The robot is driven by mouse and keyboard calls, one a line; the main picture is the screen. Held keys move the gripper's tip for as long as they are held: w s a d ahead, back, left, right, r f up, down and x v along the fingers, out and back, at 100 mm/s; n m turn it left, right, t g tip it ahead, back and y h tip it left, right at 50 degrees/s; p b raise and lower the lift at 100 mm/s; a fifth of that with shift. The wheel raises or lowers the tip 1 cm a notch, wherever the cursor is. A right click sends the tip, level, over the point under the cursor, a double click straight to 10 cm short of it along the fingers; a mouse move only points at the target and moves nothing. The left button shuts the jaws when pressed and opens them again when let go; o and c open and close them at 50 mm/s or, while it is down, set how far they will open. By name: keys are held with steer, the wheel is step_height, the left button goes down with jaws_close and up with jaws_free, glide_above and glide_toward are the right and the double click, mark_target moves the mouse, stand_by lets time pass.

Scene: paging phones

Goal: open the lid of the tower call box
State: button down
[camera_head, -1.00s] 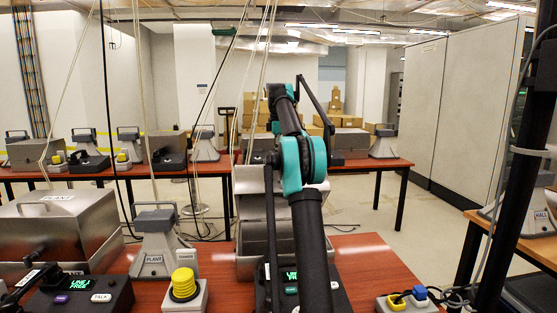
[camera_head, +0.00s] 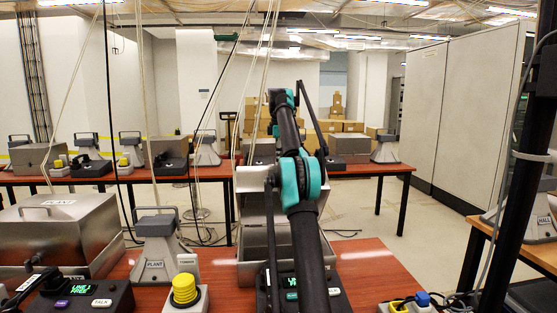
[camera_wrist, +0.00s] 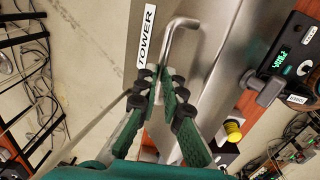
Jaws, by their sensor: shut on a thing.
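The tower call box (camera_head: 255,272) is a grey metal box on the red-brown table, partly hidden behind my arm. Its lid (camera_head: 249,182) stands raised, tilted up from the body, and the dark opening shows below it. In the wrist view the lid (camera_wrist: 205,75) fills the middle, with a white TOWER label (camera_wrist: 146,38) and a bent metal handle (camera_wrist: 170,40). My gripper (camera_wrist: 166,84) is shut on the handle's near end, its dark pads on either side. In the head view the gripper is hidden behind my arm.
A closed plant call box (camera_head: 62,228) stands at the left, with a grey PLANT horn (camera_head: 157,245) and a yellow button (camera_head: 184,289) between the boxes. Cords hang left of my arm. A dark post (camera_head: 520,170) stands at the right.

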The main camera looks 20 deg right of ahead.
steer(key=c, duration=2.1)
jaws_free()
steer(key=shift+w+f, duration=0.25)
steer(key=shift+f, duration=0.2)
steer(key=shift+o, duration=1.2)
steer(key=shift+w+d+f, duration=0.1)
steer(key=shift+w+f, duration=0.25)
steer(key=shift+o, duration=1.3)
steer(key=shift+r, duration=0.1)
steer(key=shift+s+r, duration=0.15)
steer(key=shift+s, duration=0.1)
